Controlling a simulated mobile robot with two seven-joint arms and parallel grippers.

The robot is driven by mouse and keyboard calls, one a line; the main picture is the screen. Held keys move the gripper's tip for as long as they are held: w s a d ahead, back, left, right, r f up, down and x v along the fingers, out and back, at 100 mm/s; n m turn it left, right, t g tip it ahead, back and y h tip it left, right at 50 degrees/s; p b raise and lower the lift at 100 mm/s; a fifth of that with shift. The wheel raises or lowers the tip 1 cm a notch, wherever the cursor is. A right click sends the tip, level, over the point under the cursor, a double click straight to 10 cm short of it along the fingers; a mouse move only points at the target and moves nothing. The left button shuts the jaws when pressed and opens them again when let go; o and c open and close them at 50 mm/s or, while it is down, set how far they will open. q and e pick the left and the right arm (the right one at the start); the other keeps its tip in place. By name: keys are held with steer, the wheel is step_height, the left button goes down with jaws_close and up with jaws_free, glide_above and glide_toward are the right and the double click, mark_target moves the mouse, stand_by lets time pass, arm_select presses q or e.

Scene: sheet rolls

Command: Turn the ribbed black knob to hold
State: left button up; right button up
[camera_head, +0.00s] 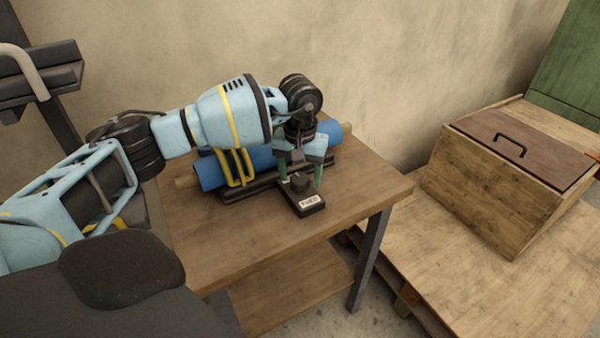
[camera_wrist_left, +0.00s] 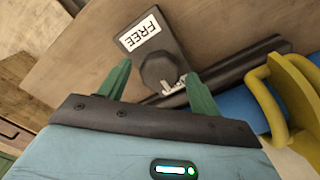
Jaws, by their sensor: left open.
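The black knob (camera_head: 299,181) stands on a small black base (camera_head: 311,207) at the front of a blue roll's stand on the wooden table. In the left wrist view the knob (camera_wrist_left: 158,70) looks dark and faceted, and a white label reading FREE (camera_wrist_left: 140,37) is on the base beside it. My left gripper (camera_head: 301,185) is open, pointing down with its green fingers on either side of the knob. In the left wrist view the gripper (camera_wrist_left: 160,88) has clear gaps between its fingers and the knob. My right gripper is not in view.
The blue roll (camera_head: 208,172) lies on a dark stand behind the knob, with a yellow bracket (camera_head: 236,168) in front of it. The wooden table (camera_head: 250,222) is otherwise mostly bare. A wooden box with a brown lid (camera_head: 505,180) stands at the right, apart from the table.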

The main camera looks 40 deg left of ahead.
mark_target(300, 177)
arm_select(q)
steer(key=shift+r, duration=3.95)
